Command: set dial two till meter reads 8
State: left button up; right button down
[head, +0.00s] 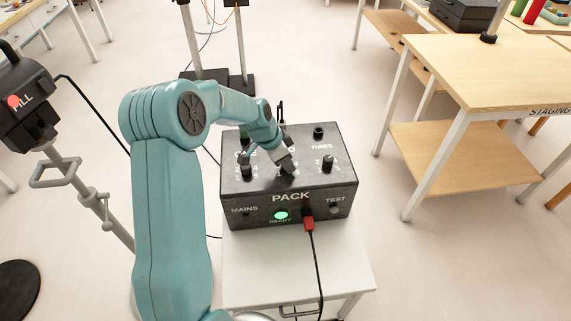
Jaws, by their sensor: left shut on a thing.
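The dark power pack box (245,190) marked PACK stands on a small white table. Its top has a row of dials. The dial at the left (246,168) and the dial under the word THREE (327,162) show clearly. My left gripper (287,167) is over the middle of the top, shut on the middle dial, which it mostly hides. The label of that dial is covered by my arm. A green light (281,215) marked READY is lit on the front. No meter reading can be made out. My right gripper is not in view.
A lamp head (22,100) marked FILL stands on a stand at the left. A wooden table (480,72) marked STAGING is at the right. Open floor lies between.

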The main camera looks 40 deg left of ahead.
pick_arm(q)
jog(key=n+y, duration=0.1)
jog(key=n, duration=0.1)
jog(key=shift+d+n+b, duration=0.1)
jog(key=shift+n+b, duration=0.25)
jog(key=shift+n, duration=0.05)
jog(key=shift+f+n+y+b, duration=0.1)
jog(key=shift+n+y+b, duration=0.4)
jog(key=shift+n, duration=0.4)
jog(key=n+y+b, duration=0.1)
jog(key=n+b, duration=0.1)
jog(key=b, duration=0.1)
jog(key=n+y+b, duration=0.1)
jog(key=n+b, duration=0.2)
jog(key=b, duration=0.1)
jog(key=n+b, duration=0.3)
jog(key=b, duration=0.1)
jog(key=shift+w+d+f+g+y, duration=0.1)
jog(key=shift+d+g+y, duration=0.15)
jog(key=shift+g+y, duration=0.15)
jog(key=n+b, duration=0.1)
jog(key=n, duration=0.1)
jog(key=shift+n+g+y, duration=0.3)
jog(key=shift+r+n+g+y+b, duration=0.2)
jog(key=shift+n+b, duration=0.15)
jog(key=shift+n, duration=0.2)
jog(key=shift+r+n+g+y+b, duration=0.1)
jog(key=shift+n+g+b, duration=0.1)
jog(key=shift+n+b, duration=0.25)
jog(key=shift+n, duration=0.3)
